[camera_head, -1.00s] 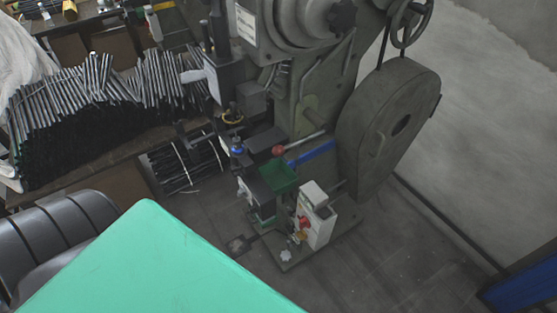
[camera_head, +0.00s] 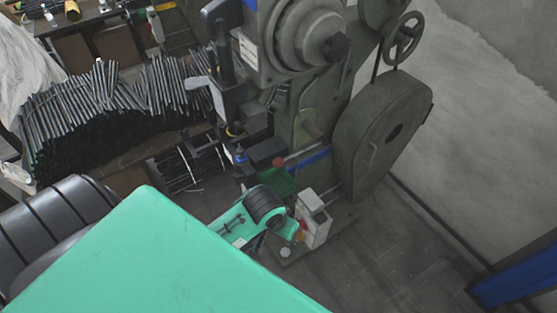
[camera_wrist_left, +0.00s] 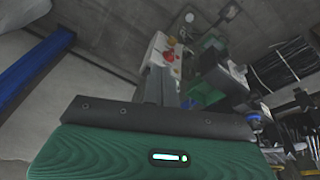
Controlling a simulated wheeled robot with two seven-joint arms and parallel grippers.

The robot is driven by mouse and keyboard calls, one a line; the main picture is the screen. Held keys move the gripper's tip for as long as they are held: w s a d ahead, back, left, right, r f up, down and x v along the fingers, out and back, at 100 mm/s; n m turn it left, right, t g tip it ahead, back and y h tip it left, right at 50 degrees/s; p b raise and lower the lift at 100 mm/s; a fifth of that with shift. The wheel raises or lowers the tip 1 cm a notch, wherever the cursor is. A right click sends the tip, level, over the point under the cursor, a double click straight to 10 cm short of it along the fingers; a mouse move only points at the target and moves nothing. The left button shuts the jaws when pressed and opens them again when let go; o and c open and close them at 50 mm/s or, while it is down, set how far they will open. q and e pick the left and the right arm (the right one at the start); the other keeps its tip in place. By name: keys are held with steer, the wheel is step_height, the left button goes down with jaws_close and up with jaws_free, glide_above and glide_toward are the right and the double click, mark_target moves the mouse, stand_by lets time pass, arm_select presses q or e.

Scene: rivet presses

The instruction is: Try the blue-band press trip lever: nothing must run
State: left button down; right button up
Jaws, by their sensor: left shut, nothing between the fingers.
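The press with the blue band (camera_head: 310,161) stands in the middle of the head view. A lever with a red knob (camera_head: 278,161) sticks out to the left just beside the band. Below are a green tray (camera_head: 280,182) and a white control box (camera_head: 314,218) with a red button. My teal left arm reaches in front of the tray and the box's left side; its gripper is hidden there. In the left wrist view my left gripper (camera_wrist_left: 164,82) is shut and empty, pointing toward the white box (camera_wrist_left: 160,45) and its red button. The green tray (camera_wrist_left: 203,92) is right of the fingers.
A large flywheel guard (camera_head: 385,130) stands right of the press. Bundles of metal rods (camera_head: 120,90) lie on a bench at the left. A blue post (camera_head: 515,280) is at lower right. The floor between guard and post is clear.

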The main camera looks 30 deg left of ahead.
arm_select(q)
steer(key=w+a+r+n, duration=0.2)
steer(key=w+a+n, duration=0.1)
steer(key=w+a, duration=0.2)
steer(key=w+a+r+n+g+y, duration=0.1)
steer(key=w+a+r+n, duration=0.1)
steer(key=w+a, duration=0.3)
steer(key=w+a+r+n+g, duration=0.1)
steer(key=w+a+n, duration=0.3)
steer(key=w, duration=0.7)
steer(key=shift+a+r+y, duration=0.4)
steer(key=shift+a+r, duration=0.15)
steer(key=shift+r, duration=0.05)
steer(key=shift+f, duration=0.1)
